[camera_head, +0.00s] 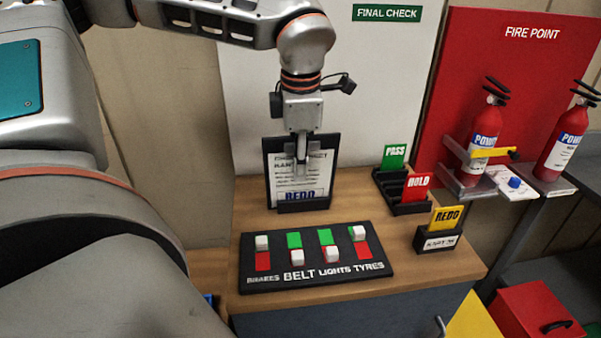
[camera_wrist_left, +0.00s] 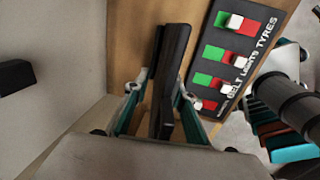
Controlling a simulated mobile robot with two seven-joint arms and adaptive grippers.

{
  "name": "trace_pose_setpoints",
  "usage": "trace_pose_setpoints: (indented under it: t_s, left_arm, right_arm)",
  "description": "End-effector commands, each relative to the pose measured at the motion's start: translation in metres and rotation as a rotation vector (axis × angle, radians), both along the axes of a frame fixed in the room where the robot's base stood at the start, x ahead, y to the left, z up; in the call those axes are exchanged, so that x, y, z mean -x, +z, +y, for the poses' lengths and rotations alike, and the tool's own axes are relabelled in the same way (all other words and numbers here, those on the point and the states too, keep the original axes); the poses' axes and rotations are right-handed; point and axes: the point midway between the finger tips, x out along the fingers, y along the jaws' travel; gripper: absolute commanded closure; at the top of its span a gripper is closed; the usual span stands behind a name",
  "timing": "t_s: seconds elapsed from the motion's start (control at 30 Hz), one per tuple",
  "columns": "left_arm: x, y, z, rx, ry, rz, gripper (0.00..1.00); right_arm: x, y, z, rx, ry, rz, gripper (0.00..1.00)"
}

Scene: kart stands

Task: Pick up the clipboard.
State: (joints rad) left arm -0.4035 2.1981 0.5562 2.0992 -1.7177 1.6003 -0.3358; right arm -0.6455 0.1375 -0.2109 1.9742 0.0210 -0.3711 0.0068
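The clipboard (camera_head: 283,168) stands upright, leaning slightly back, at the rear of the wooden bench top. It is black with a printed sheet marked REDO low down. My left gripper (camera_head: 301,158) points down over its top edge, one finger in front of the sheet and the other hidden behind. In the left wrist view the dark clipboard (camera_wrist_left: 172,62) shows edge-on between the fingers of the left gripper (camera_wrist_left: 164,100). Whether both fingers press on it is unclear. The clipboard's foot is at bench level. My right gripper is not in view.
A black switch panel (camera_head: 318,277) lies in front of the clipboard. To the right are a black card rack (camera_head: 410,208) with PASS and HOLD cards and a REDO card holder (camera_head: 440,239). A white FINAL CHECK board (camera_head: 380,75) stands behind. Fire extinguishers (camera_head: 484,138) stand farther right.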

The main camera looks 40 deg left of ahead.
Motion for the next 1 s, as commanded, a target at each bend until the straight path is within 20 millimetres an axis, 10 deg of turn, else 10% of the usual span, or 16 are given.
trace_pose_setpoints:
  t_s: [0.3,0.43,1.0]
  left_arm:
    - [-0.001,-0.007,0.001,0.001,0.000,-0.001,0.75]
    - [-0.001,-0.007,0.001,0.001,0.000,-0.001,1.00]
    - [-0.002,0.004,0.001,-0.002,0.001,-0.004,1.00]
  right_arm:
    - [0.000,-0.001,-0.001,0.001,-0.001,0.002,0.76]
    - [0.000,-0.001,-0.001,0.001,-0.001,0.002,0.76]
    - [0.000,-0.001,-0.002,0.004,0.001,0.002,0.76]
